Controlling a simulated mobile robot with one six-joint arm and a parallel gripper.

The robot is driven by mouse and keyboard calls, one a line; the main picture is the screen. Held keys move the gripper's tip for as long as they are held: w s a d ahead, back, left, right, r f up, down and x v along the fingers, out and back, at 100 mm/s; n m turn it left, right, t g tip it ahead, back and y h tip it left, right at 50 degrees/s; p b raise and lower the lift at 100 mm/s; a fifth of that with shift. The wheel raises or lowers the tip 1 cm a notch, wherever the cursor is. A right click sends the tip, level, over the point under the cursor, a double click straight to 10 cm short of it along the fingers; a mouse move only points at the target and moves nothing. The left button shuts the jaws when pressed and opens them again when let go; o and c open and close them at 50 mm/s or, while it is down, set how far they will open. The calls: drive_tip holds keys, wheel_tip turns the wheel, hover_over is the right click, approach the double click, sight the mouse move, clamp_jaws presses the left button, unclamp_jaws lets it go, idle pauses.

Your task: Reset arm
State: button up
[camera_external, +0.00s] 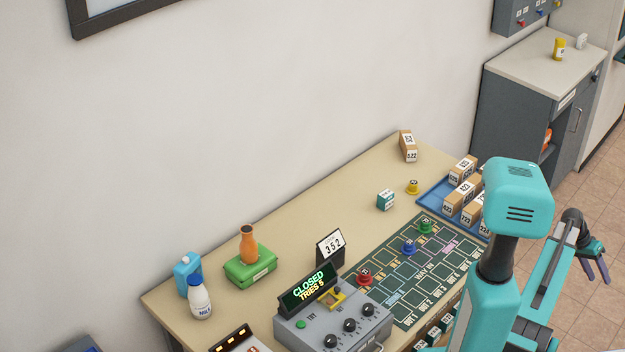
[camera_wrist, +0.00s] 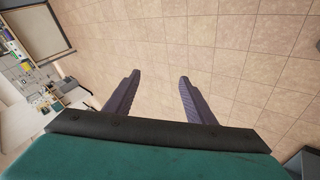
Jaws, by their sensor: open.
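My teal arm stands at the right of the external view, in front of the table. My gripper (camera_external: 597,268) is out to the right of the table, above the tiled floor, clear of every object. In the wrist view my gripper (camera_wrist: 158,92) shows two dark purple fingers spread apart with only floor tiles between them. It is open and empty. My arm hides part of the table's right side.
The table (camera_external: 215,262) holds a green board (camera_external: 400,312) with coloured pawns, a blue tray (camera_external: 430,197) of numbered boxes, a grey console (camera_external: 300,325) reading CLOSED, and a milk bottle (camera_external: 200,299). A grey cabinet (camera_external: 520,105) stands behind. The tiled floor (camera_wrist: 240,60) around my gripper is free.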

drive_tip(key=s+a+f+n+y+b, duration=0.1)
drive_tip(key=a+f+n+y+b, duration=0.4)
drive_tip(key=a+f, duration=1.95)
drive_tip(key=s+a+f+n, duration=0.2)
drive_tip(key=s+a+f, duration=0.3)
drive_tip(key=a, duration=0.2)
drive_tip(key=s+a+f+n+g+y+b, duration=0.1)
drive_tip(key=s+a+f+n, duration=0.1)
drive_tip(key=s+a+f, duration=0.2)
drive_tip(key=s+a+f+n+g, duration=0.1)
drive_tip(key=s+a+f+n, duration=0.1)
drive_tip(key=s+a+f, duration=0.3)
drive_tip(key=s+a, duration=0.3)
drive_tip(key=a, duration=0.4)
drive_tip(key=shift+a+f+n+y+b, duration=0.2)
drive_tip(key=shift+f+n+y+b, duration=0.1)
drive_tip(key=shift+n+y+b, duration=0.1)
